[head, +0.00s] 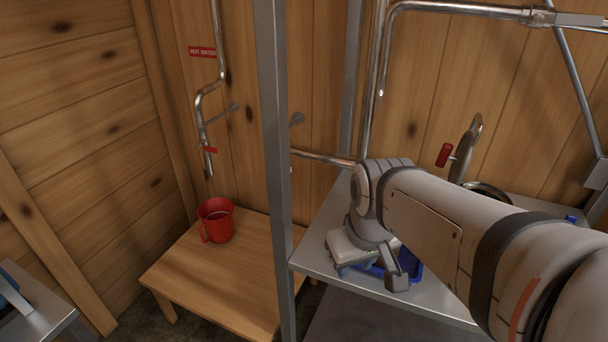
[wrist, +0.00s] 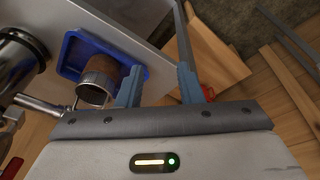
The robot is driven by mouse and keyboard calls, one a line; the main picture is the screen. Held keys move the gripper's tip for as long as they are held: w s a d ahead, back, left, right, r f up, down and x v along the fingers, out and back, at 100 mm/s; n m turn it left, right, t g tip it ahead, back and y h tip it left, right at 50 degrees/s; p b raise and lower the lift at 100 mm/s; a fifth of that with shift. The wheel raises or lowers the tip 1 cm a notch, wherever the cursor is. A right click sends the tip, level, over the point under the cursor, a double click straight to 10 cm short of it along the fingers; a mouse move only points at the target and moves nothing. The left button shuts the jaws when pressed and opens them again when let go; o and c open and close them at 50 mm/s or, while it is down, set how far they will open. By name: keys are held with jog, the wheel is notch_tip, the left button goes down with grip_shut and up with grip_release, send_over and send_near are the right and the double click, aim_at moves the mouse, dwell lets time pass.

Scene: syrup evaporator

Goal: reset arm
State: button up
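My gripper (wrist: 160,70) shows in the wrist view with its two blue-grey fingers apart and nothing seen between them. In the head view, my arm reaches in from the right, and its wrist hangs over the metal shelf (head: 312,258). My arm hides the fingertips there. A blue tray (wrist: 72,60) lies on the shelf, and its edge also shows in the head view (head: 416,267). A round metal cup with a brownish side (wrist: 98,80) sits at the tray, left of the left finger in the wrist view.
A red mug (head: 216,222) stands on a low wooden table (head: 200,275) at left. A metal post (head: 274,150) rises between table and shelf. Pipes (head: 440,8) run above and behind my arm. A red-handled tap (head: 444,155) stands behind it.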

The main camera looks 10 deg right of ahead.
jog(key=shift+s+a+f+m, duration=0.55)
jog(key=shift+s+m, duration=0.2)
jog(key=shift+m, duration=0.15)
dwell(0.8)
